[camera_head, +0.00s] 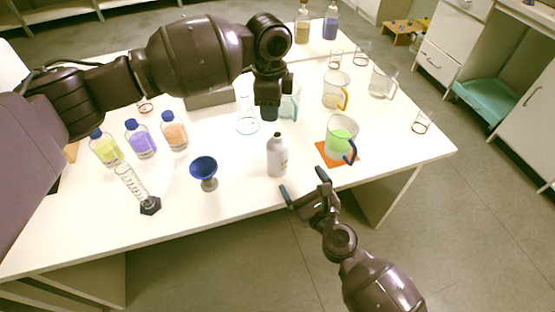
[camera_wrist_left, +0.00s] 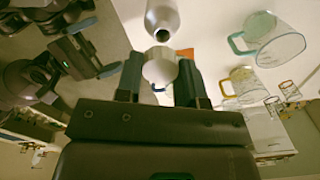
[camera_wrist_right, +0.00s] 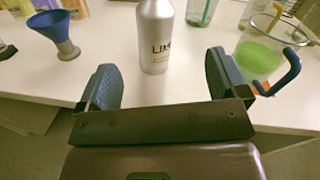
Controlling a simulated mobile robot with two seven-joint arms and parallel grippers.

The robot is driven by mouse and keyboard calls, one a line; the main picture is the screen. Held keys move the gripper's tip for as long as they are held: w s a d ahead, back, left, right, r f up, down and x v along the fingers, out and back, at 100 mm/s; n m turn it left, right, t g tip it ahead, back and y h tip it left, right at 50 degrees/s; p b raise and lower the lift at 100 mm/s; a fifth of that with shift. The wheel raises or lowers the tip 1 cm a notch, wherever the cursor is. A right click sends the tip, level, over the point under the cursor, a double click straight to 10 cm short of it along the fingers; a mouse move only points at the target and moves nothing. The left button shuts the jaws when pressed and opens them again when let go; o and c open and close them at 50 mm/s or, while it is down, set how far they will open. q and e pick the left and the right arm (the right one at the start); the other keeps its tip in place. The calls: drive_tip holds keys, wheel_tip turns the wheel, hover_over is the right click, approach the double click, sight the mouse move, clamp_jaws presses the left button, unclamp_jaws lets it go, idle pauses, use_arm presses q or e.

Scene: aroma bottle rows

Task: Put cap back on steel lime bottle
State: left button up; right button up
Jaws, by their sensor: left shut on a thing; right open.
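The steel lime bottle (camera_head: 277,160) stands upright near the table's front edge, with its open neck showing. In the right wrist view the bottle (camera_wrist_right: 155,38) bears dark "LIM" lettering. My left gripper (camera_head: 269,112) is above and slightly behind the bottle, its fingers pointing down. In the left wrist view it is shut on a pale grey rounded cap (camera_wrist_left: 160,68). The cap is apart from the bottle's dark mouth (camera_wrist_left: 161,33). In the head view the fingers hide the cap. My right gripper (camera_head: 304,182) is open and empty, in front of the bottle near the table edge.
A blue funnel (camera_head: 203,170) stands left of the bottle. A beaker of green liquid (camera_head: 340,138) stands right on an orange mat (camera_head: 325,156). A glass flask (camera_head: 247,122) is behind left. Coloured bottles (camera_head: 140,140) and a measuring cylinder (camera_head: 134,190) stand farther left.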

sight(277, 147)
use_arm(q)
drive_tip(key=shift+w+d+f+m, duration=0.15)
drive_tip(key=shift+w+d+m, duration=0.1)
drive_tip(key=shift+d+m, duration=0.6)
use_arm(e)
drive_tip(key=m, duration=0.1)
drive_tip(key=w+a+m, duration=0.1)
drive_tip(key=shift+a+f+m, duration=0.1)
drive_tip(key=shift+f+m, duration=0.05)
drive_tip(key=shift+m, duration=0.25)
drive_tip(key=shift+x, duration=6)
drive_tip(key=c, duration=1.3)
use_arm(q)
drive_tip(key=shift+f, duration=2.45)
use_arm(e)
drive_tip(key=shift+c, duration=0.3)
use_arm(q)
drive_tip(key=shift+f, duration=0.15)
drive_tip(key=shift+f, duration=0.75)
